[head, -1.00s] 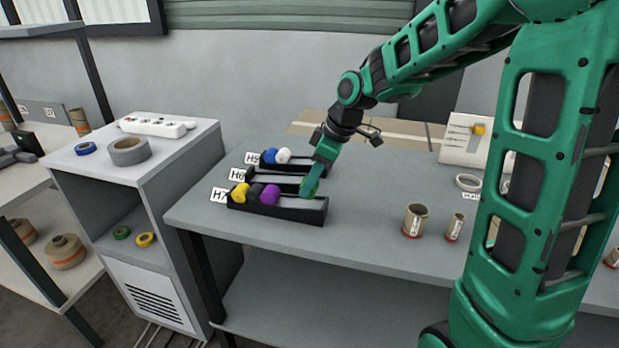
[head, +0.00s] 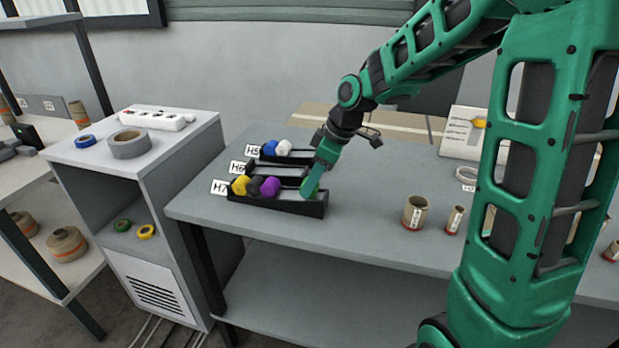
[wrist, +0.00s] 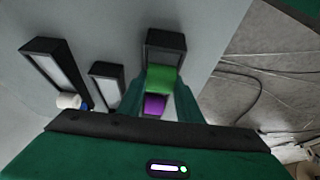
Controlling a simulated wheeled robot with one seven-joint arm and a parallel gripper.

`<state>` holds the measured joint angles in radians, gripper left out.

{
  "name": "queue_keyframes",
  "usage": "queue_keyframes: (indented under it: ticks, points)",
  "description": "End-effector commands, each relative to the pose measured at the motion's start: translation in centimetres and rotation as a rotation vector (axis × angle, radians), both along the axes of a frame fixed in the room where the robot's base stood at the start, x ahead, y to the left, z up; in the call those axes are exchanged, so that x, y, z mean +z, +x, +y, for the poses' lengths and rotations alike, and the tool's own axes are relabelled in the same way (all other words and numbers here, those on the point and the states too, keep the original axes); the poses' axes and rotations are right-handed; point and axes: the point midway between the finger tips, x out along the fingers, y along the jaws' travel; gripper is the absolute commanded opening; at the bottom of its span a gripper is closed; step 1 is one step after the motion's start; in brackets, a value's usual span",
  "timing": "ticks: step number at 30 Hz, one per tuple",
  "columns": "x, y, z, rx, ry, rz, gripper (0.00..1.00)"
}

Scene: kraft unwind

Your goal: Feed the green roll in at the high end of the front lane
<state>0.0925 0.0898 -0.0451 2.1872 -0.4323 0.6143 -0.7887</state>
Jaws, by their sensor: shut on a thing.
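The front lane (head: 288,205), labelled H7, is a dark tray on the grey table. Yellow (head: 239,186), dark grey (head: 254,187) and purple (head: 270,187) rolls sit toward its left end. My gripper (head: 309,190) is at the lane's right end, fingers pointing down. In the wrist view it is shut on the green roll (wrist: 160,79), between the fingers and over the lane. The purple roll (wrist: 154,104) shows just beside it. Whether the green roll touches the lane floor cannot be told. In the head view the fingers mostly hide the green roll.
Behind are lane H6 (head: 262,171) and lane H5 (head: 308,155), which holds a blue roll (head: 269,147) and a white roll (head: 284,148). Cardboard tubes (head: 415,213) stand to the right. The table between is clear. A grey cabinet (head: 105,180) stands left.

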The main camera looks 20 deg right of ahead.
Motion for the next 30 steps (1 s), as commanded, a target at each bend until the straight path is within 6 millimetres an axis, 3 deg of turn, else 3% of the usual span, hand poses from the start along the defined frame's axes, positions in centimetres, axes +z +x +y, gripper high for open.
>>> queue_keyframes:
  ticks: [10,11,13,20,21,22,30]
  points:
    - [-0.32,-0.01,-0.03,0.000,-0.001,-0.001,0.10]
    - [-0.32,-0.01,-0.03,0.000,-0.001,-0.001,0.34]
    - [-0.31,-0.01,-0.02,0.000,-0.001,-0.001,0.51]
    - [-0.30,-0.01,-0.03,0.000,-0.001,-0.001,0.54]
    - [-0.30,-0.01,-0.03,0.000,-0.001,-0.001,0.63]
    - [-0.30,-0.01,-0.03,0.000,-0.001,-0.001,0.66]
    - [-0.30,-0.02,-0.02,0.000,-0.001,-0.001,0.66]
